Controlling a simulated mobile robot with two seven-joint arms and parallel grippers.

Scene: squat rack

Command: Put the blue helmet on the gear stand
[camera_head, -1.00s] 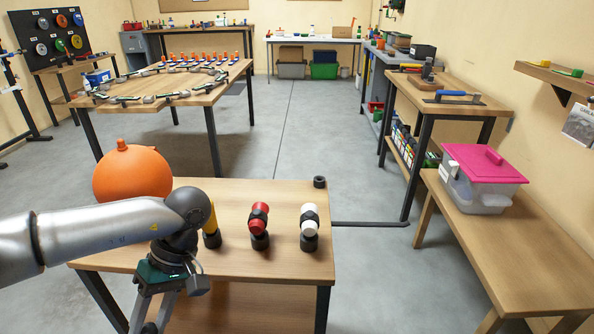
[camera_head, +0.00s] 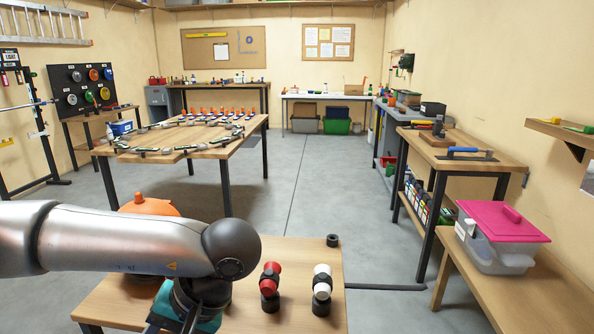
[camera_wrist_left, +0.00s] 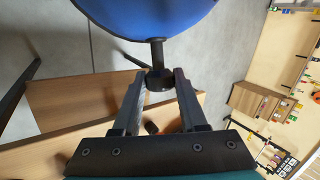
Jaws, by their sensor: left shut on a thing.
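My left gripper (camera_wrist_left: 158,82) is shut on the black knob (camera_wrist_left: 156,62) of the blue helmet (camera_wrist_left: 150,18). The helmet shows as a smooth blue dome, cut off by the top edge of the left wrist view. It is out of the head view, where my left arm comes in from the left and reaches down past the lower edge. A low wooden table (camera_head: 295,252) stands in front of me. I cannot tell for sure which thing is the gear stand. My right gripper is not in view.
An orange dome (camera_head: 150,205) sits on the low table, partly behind my left arm. Red (camera_head: 270,275) and white (camera_head: 322,280) pieces stand in black holders, with a black ring (camera_head: 332,240) behind. A pink-lidded bin (camera_head: 500,235) is on the right bench. The middle floor is clear.

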